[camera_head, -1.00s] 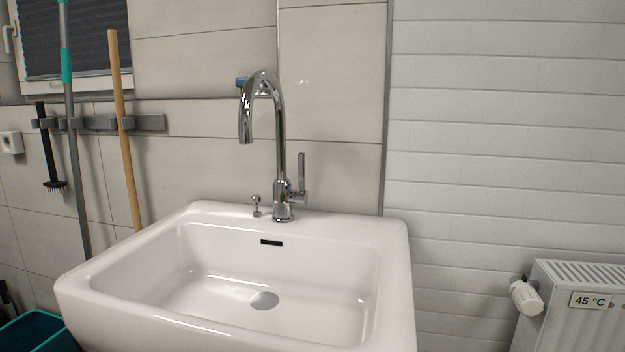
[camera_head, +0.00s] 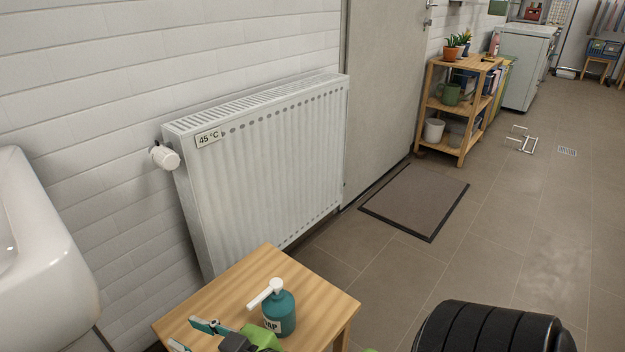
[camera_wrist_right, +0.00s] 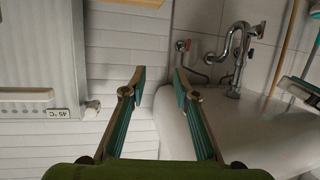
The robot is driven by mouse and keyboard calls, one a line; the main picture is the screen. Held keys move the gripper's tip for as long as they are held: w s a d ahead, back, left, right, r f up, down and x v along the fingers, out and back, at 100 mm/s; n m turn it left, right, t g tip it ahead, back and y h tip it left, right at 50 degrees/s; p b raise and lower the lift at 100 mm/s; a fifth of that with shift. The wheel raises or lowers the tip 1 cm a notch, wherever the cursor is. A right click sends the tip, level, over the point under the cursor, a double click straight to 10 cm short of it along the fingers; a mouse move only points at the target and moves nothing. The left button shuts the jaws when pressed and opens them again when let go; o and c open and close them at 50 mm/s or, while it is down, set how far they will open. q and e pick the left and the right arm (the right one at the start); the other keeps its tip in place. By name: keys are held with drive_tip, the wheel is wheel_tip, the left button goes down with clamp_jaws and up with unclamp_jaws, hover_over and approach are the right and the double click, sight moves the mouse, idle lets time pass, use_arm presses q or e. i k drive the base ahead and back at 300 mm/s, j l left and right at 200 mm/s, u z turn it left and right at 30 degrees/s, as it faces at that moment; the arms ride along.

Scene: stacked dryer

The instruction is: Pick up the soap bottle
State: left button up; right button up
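The bottle does not show in the wrist view. My left gripper is out of view.
A white radiator (camera_head: 265,150) stands behind the table against the wall. The white sink (camera_head: 40,265) is at the left. A wooden shelf (camera_head: 440,103) with pots and a floor mat (camera_head: 414,200) are further back. The floor at right is mostly clear.

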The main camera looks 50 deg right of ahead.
sight(279, 316)
drive_tip(key=j+z, duration=0.1)
drive_tip(key=z, duration=0.4)
drive_tip(key=i+l+z, duration=0.1)
drive_tip(key=z, duration=0.25)
drive_tip(key=i+l+z, duration=0.15)
drive_tip(key=z, duration=0.15)
drive_tip(key=k, duration=0.25)
